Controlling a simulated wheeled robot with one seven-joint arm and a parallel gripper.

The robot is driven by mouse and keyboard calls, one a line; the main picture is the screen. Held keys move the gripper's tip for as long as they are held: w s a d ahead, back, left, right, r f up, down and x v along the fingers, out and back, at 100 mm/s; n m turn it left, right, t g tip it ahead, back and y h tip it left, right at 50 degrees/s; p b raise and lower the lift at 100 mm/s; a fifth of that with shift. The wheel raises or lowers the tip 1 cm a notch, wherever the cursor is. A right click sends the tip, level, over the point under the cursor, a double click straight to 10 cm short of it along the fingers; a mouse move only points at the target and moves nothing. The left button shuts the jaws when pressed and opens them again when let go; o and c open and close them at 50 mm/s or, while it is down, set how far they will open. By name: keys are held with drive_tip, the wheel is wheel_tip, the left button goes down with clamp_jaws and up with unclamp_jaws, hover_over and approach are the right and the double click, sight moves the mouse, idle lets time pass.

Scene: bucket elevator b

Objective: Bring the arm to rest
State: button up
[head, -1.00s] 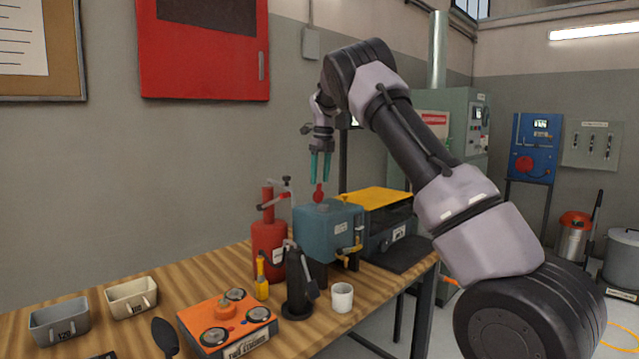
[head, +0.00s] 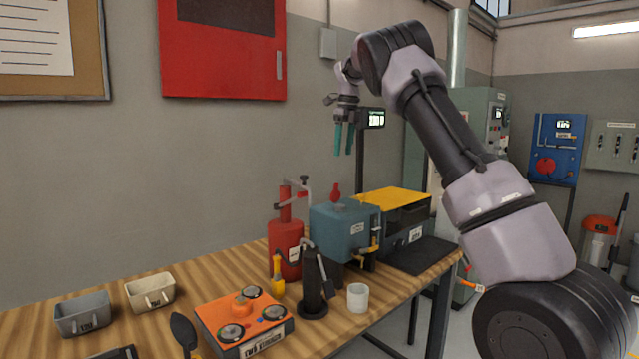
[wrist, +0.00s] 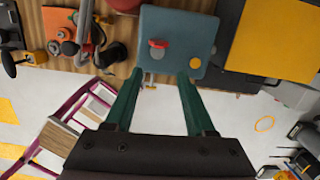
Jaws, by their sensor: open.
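My gripper (head: 345,140) is in the air above the workbench in the head view, its green fingers pointing down. It is open with nothing between the fingers, and in the wrist view its fingers (wrist: 157,100) stand apart. Below it is a blue-grey box-shaped machine (head: 335,234) with a red knob (head: 336,192) on top; the machine also shows in the wrist view (wrist: 185,22). The gripper is clear of the knob, with a visible gap.
The wooden bench (head: 205,283) holds a red cylinder (head: 284,245), a black stand (head: 313,285), a white cup (head: 357,297), an orange unit (head: 240,318), a yellow-topped machine (head: 400,200) and two bins. A red cabinet (head: 222,60) hangs on the wall behind. Air around the gripper looks free.

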drive_tip(key=s+d+r+n+t+y, duration=0.1)
drive_tip(key=s+d+r+n, duration=0.25)
drive_tip(key=s, duration=0.35)
drive_tip(key=s+d+r+n+t+y, duration=0.1)
drive_tip(key=s+d+r+n, duration=0.2)
drive_tip(key=s, duration=0.4)
drive_tip(key=s+d+r+n+t, duration=0.1)
drive_tip(key=s+d+r+n, duration=0.15)
drive_tip(key=s+n, duration=0.35)
drive_tip(key=s+f+n+t, duration=0.1)
drive_tip(key=s+n, duration=0.3)
drive_tip(key=s, duration=0.4)
drive_tip(key=s+a+f+n+t, duration=0.1)
drive_tip(key=s+f+n, duration=0.2)
drive_tip(key=s, duration=0.5)
drive_tip(key=s+f+n+t, duration=0.1)
drive_tip(key=s+f+n, duration=0.3)
drive_tip(key=s, duration=0.4)
drive_tip(key=shift+a+f+n+h, duration=0.15)
drive_tip(key=shift+n+h, duration=0.2)
drive_tip(key=shift+h, duration=0.05)
